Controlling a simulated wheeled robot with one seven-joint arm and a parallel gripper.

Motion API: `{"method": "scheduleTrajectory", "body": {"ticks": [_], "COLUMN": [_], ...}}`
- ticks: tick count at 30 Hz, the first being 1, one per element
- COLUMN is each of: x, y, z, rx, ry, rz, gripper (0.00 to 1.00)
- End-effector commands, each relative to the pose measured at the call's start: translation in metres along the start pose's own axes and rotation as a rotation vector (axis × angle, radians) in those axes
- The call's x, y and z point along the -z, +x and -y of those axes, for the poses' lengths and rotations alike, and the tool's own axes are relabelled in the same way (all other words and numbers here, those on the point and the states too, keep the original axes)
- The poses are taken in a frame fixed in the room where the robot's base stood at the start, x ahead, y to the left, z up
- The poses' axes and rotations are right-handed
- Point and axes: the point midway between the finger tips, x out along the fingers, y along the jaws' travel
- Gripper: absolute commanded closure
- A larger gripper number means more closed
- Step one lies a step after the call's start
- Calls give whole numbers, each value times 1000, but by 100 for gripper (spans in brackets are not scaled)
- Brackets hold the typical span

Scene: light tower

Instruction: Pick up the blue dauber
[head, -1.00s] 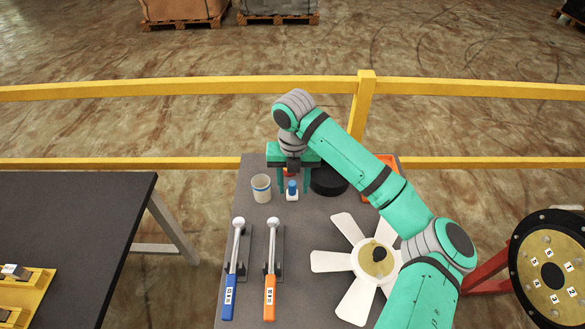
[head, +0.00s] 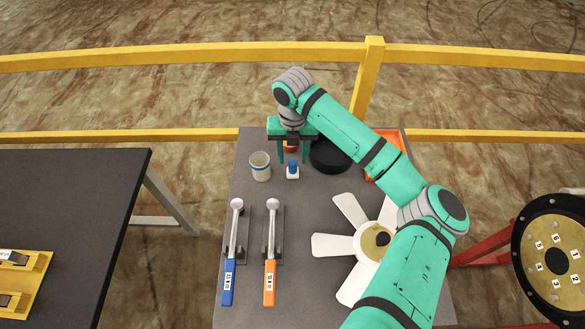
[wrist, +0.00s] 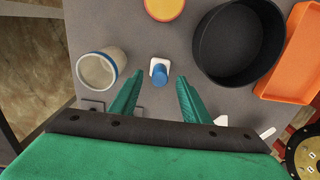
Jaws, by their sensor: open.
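The blue dauber (head: 292,169) stands upright on the grey table, a small white bottle with a blue top. In the wrist view the blue dauber (wrist: 160,74) lies ahead of the fingertips, roughly centred between them. My gripper (head: 293,160) is open and empty, with its two green fingers pointing down above and behind the dauber in the head view. In the wrist view my gripper (wrist: 160,82) shows its fingers apart on either side of the dauber's line, not visibly touching it.
A white cup with a blue band (head: 260,166) stands left of the dauber. A black round bowl (head: 330,155) and an orange tray (head: 372,172) are to the right. An orange-yellow round item (wrist: 164,8) is beyond. Blue (head: 230,265) and orange (head: 270,265) wrenches and a white fan (head: 335,246) lie nearer.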

Motion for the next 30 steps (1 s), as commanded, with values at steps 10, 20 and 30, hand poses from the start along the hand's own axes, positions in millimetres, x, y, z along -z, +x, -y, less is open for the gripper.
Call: {"method": "scheduleTrajectory", "body": {"ticks": [10,20,30], "x": [-2,-2,-2], "y": [44,47,47], "z": [2,-1,0], "rx": [1,0,1], "ry": [7,2,2], "rz": [-2,0,0], "gripper": [57,74,100]}}
